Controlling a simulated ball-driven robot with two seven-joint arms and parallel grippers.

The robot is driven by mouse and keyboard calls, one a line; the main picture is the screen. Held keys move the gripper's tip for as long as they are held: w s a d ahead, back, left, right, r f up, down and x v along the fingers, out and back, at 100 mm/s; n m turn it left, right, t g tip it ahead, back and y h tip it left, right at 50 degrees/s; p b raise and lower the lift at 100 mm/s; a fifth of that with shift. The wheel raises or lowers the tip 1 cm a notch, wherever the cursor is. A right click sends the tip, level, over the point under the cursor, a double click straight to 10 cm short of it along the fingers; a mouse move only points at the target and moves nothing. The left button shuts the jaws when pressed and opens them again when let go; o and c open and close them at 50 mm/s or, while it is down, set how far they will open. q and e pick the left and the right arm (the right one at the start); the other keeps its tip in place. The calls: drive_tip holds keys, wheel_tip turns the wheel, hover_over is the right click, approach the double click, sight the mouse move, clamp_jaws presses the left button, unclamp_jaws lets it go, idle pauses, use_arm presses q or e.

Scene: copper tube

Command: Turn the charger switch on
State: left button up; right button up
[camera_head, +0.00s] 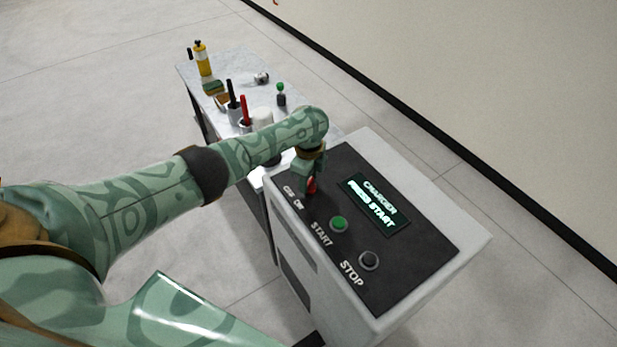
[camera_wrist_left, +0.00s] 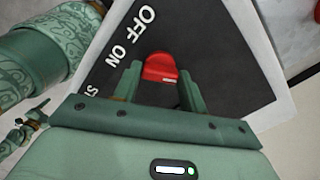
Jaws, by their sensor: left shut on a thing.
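The charger (camera_head: 423,262) is a pale box with a dark sloped panel. A red switch (camera_head: 312,184) sits at the panel's upper left by the OFF and ON labels. The red switch also shows in the left wrist view (camera_wrist_left: 160,68), between the two fingers. My left gripper (camera_head: 309,190) is down at the panel, shut on the red switch and partly covering it in the head view. The display (camera_head: 378,204) reads CHARGER PRESS START. My right gripper is not in view.
A green START button (camera_head: 339,223) and a dark STOP button (camera_head: 369,259) sit on the panel near the switch. A marble-topped table (camera_head: 222,66) behind holds a yellow bottle (camera_head: 203,60), a red-handled tool (camera_head: 244,109) and other small items. Floor right of the charger is clear.

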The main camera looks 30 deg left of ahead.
use_arm(q)
drive_tip(key=shift+d, duration=0.1)
idle(0.3)
drive_tip(key=o, duration=1)
wheel_tip(320, 180, up, 16)
drive_tip(key=p, duration=0.7)
drive_tip(key=shift+r, duration=0.15)
